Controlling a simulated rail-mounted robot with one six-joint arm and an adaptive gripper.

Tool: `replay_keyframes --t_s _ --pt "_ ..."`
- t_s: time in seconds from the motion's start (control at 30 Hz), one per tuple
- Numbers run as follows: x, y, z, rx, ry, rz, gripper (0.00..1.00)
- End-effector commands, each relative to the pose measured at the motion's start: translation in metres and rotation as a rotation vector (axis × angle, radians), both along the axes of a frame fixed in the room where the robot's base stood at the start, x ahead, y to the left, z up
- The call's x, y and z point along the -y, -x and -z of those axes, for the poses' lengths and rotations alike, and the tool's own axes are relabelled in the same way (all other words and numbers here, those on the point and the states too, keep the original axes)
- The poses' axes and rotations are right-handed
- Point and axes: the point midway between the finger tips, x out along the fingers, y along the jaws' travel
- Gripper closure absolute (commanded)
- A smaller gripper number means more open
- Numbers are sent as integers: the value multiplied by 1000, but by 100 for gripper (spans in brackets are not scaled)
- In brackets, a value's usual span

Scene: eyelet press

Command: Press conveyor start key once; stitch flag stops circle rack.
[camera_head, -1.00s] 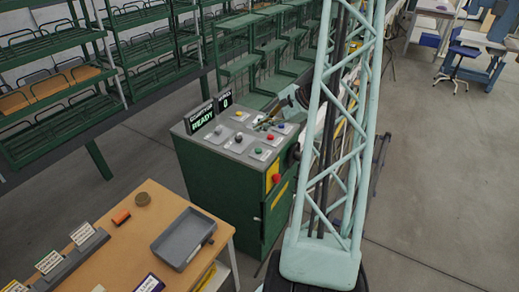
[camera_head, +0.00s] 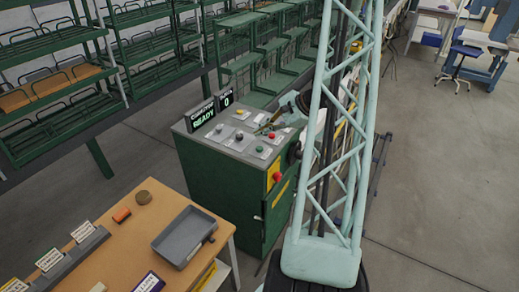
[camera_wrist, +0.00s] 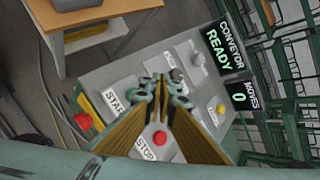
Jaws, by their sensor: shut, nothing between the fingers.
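The green control cabinet (camera_head: 215,190) has a grey sloped key panel on top. The green start key (camera_head: 259,149) is near the panel's front edge; in the wrist view its label (camera_wrist: 114,98) reads "STA", the rest and the key itself hidden by my fingers. The red stop key (camera_wrist: 160,138) shows between my fingers, beside its "STOP" label. My gripper (camera_wrist: 163,88) is shut and empty, its fingertips over the panel close to the start label; contact cannot be told. The conveyor display (camera_wrist: 219,50) reads "READY" and the moves display (camera_wrist: 239,96) reads "0".
A red mushroom button (camera_head: 276,177) sits on the cabinet's side. Other panel controls include a yellow key (camera_wrist: 221,108) and grey knobs (camera_wrist: 178,75). A wooden table (camera_head: 150,220) with a grey tray (camera_head: 163,241) stands at front left. Green racks (camera_head: 150,70) stand behind.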

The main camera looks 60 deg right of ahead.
Motion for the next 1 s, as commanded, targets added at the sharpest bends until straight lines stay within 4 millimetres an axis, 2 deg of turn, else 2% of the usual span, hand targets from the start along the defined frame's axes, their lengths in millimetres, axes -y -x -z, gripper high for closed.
replay_keyframes --t_s 0.4,0.7,1.0 --pt "0 0 35 0 1 -1 100" --pt "0 0 48 0 0 0 100" --pt "0 0 53 0 0 0 100"
